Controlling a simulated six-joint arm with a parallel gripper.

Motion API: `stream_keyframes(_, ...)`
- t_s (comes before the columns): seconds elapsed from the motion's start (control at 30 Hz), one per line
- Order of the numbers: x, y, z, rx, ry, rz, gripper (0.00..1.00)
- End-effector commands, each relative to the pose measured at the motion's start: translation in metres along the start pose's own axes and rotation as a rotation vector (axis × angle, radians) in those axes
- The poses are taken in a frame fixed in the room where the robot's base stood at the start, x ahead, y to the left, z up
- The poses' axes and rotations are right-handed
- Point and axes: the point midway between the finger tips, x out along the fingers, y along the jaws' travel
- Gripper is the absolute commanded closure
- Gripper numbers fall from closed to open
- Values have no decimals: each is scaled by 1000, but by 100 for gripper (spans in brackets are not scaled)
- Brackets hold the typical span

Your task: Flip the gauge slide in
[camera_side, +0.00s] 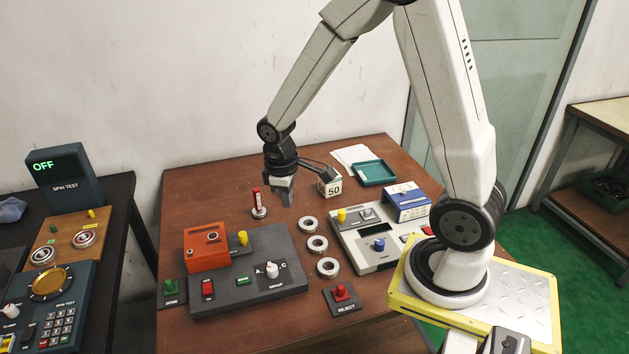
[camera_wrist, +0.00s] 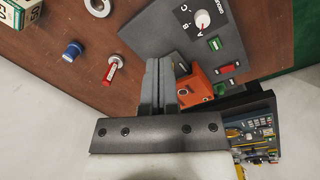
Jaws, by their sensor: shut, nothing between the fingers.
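No label marks the gauge slide. A light grey unit (camera_side: 375,262) in the side view carries a slide-like part with a yellow knob (camera_side: 342,214) and a blue knob (camera_side: 379,244). An orange block (camera_side: 206,247) with another yellow knob (camera_side: 243,238) sits on a dark panel (camera_side: 262,277). I cannot tell which of these is the gauge slide. My gripper (camera_side: 287,197) hangs above the table behind the dark panel, left of the grey unit, touching neither. In the wrist view its fingers (camera_wrist: 159,62) are together and empty; the orange block (camera_wrist: 193,86) is partly hidden behind them.
Several metal rings (camera_side: 316,245) lie between the dark panel and grey unit. A red-handled pin (camera_side: 257,202) stands left of my gripper. A "50" block (camera_side: 330,185), a teal tray (camera_side: 374,173) and a blue-white box (camera_side: 407,203) are at the back right. A reject button (camera_side: 340,293) is in front.

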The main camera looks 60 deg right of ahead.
Motion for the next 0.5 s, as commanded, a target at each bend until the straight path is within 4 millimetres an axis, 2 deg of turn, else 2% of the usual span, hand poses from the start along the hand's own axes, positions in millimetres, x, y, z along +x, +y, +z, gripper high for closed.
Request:
stream_keyframes(0.2,20,39,-8,-94,-110,2,100)
stream_keyframes(0.5,48,88,-8,-215,-251,-13,100)
